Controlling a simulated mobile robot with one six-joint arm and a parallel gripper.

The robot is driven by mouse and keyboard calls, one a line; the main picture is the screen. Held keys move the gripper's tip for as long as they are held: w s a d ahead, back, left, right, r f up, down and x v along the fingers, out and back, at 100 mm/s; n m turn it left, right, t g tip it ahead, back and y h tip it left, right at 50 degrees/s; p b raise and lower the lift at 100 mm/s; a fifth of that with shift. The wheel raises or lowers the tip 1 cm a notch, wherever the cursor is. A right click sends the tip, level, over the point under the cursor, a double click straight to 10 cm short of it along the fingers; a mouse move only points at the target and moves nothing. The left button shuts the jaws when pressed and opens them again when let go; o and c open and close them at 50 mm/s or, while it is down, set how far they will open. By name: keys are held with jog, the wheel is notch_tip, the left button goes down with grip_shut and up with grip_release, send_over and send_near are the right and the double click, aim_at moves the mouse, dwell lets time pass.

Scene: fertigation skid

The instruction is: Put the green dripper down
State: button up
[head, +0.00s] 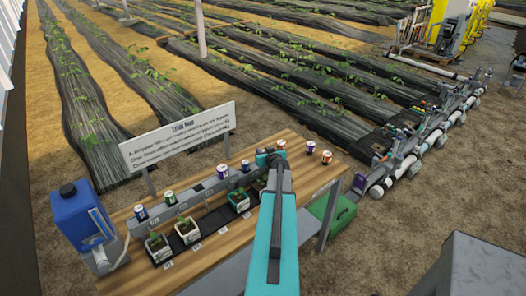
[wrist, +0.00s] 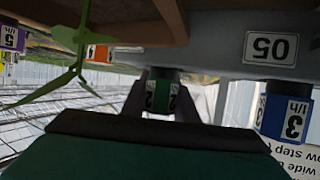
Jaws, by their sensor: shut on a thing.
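My gripper (wrist: 163,95) is shut on the green dripper (wrist: 160,92), a small dark cylinder with a green band marked 2, upright in the picture between the two fingers. The wrist picture is upside down. The dripper is close to the grey rail with its 05 plate (wrist: 271,47); I cannot tell whether they touch. In the head view my gripper (head: 268,158) is over the far right part of the wooden bench (head: 215,233), and the held dripper is hidden there.
A blue-banded dripper (wrist: 285,113) and an orange one (wrist: 99,53) are near the held one. Potted seedlings (head: 157,247) line the rail. A blue jug (head: 83,217) stands left, a sign (head: 180,137) behind. Loose drippers (head: 311,147) stand at the bench's right end.

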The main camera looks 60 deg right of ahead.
jog(key=shift+f+b, duration=0.15)
jog(key=shift+b, duration=0.15)
jog(key=o, duration=1)
jog(key=shift+o, duration=0.2)
jog(key=shift+r+p, duration=0.2)
jog(key=shift+p, duration=0.15)
jog(key=shift+b+v, duration=0.55)
jog(key=shift+v, duration=0.55)
jog(key=shift+b+v, duration=1.7)
jog(key=shift+v, duration=3.2)
